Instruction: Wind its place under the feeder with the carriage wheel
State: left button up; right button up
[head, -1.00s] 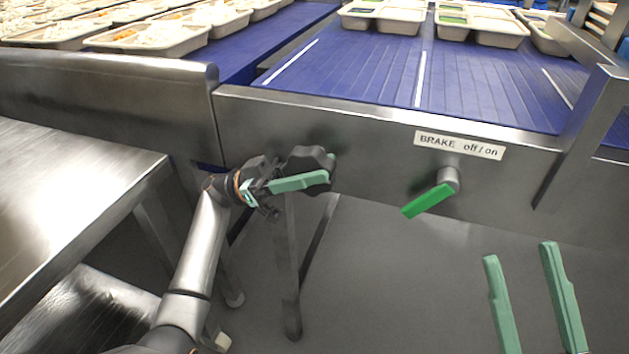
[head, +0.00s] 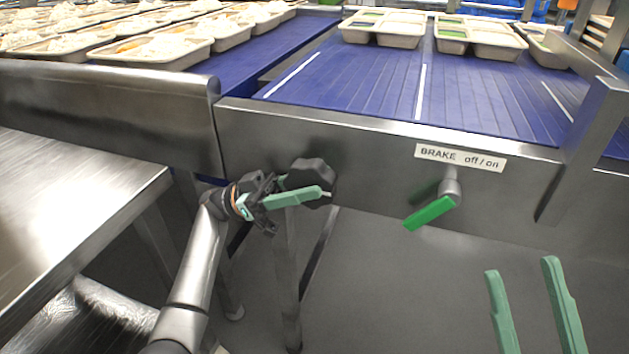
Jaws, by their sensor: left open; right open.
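The carriage wheel, a black lobed handwheel (head: 311,172), sits on the steel front panel below the blue belt. My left gripper (head: 306,197) is open at the wheel, its green fingers by the wheel's lower left side. One finger crosses in front of the wheel's lower part. I cannot tell whether the fingers touch it. My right gripper (head: 525,283) is open and empty at the lower right, well away from the wheel. The feeder is not clearly identifiable in this view.
A green brake lever (head: 430,213) hangs tilted down-left under a "BRAKE off/on" label (head: 460,157). Compartment trays (head: 398,42) stand on the blue belt (head: 385,85). Rice-filled trays (head: 165,57) fill the upper left. A steel table (head: 75,195) is at left.

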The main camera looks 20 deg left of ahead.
pick_arm(q)
jog(key=v, duration=0.6)
jog(key=shift+a, duration=0.25)
jog(key=shift+f, duration=0.1)
